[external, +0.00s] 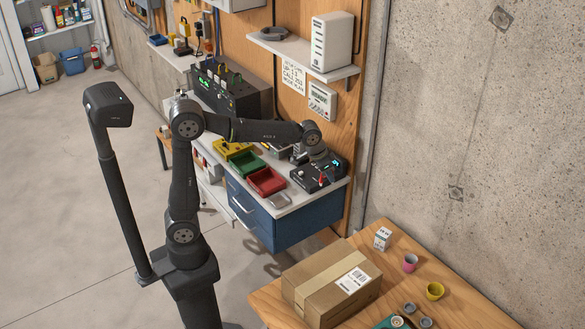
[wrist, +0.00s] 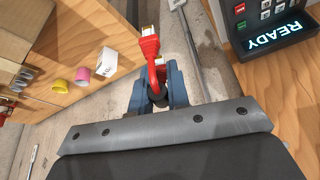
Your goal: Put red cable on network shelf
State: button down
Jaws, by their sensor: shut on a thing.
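The red cable (wrist: 151,48) is in my gripper (wrist: 160,92) in the wrist view. Its plug end sticks out beyond the blue fingers, which are shut on the red loop. In the external view a small red bit of the cable (external: 322,181) shows below my gripper (external: 321,174), in front of the black tester. The network shelf (external: 300,53) is the pale wall shelf above, apart from my gripper. A white router (external: 331,42) stands upright on its right part, and a dark coiled cable (external: 273,34) lies on its left part.
The black tester (external: 304,180) reads READY in the wrist view (wrist: 275,30). Red (external: 266,181), green (external: 246,164) and yellow bins stand left of it. A wall box (external: 322,101) hangs below the shelf. A wooden table (external: 449,309) holds a carton (external: 312,282) and cups.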

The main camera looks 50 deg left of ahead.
jog(key=w+a+n+y, duration=0.1)
jog(key=w+a+n, duration=0.25)
jog(key=a, duration=1.45)
jog(key=w+d+f+m+h, duration=0.1)
jog(key=d+m, duration=0.2)
jog(key=d, duration=0.5)
jog(key=w+d+f+m+g+h, duration=0.1)
jog(key=d+f+m, duration=0.15)
jog(key=d, duration=0.55)
jog(key=w+d+m, duration=0.1)
jog(key=d+m, duration=0.2)
jog(key=d, duration=0.5)
jog(key=s+d+f+m+g, duration=0.1)
jog(key=s+d+f+m, duration=0.1)
jog(key=d, duration=0.6)
jog(key=s+d+f+m+g+h, duration=0.1)
jog(key=s+d+f+m, duration=0.1)
jog(key=d, duration=0.7)
jog(key=s+d+f+m+g+h, duration=0.1)
jog(key=s+d+m, duration=0.3)
jog(key=d, duration=0.4)
jog(key=shift+d+f+m, duration=0.15)
jog(key=shift+f+m, duration=0.25)
jog(key=shift+f, duration=0.15)
jog(key=shift+f, duration=0.1)
notch_tip(320, 180, down, 9)
jog(key=shift+f, duration=0.2)
jog(key=shift+f, duration=0.15)
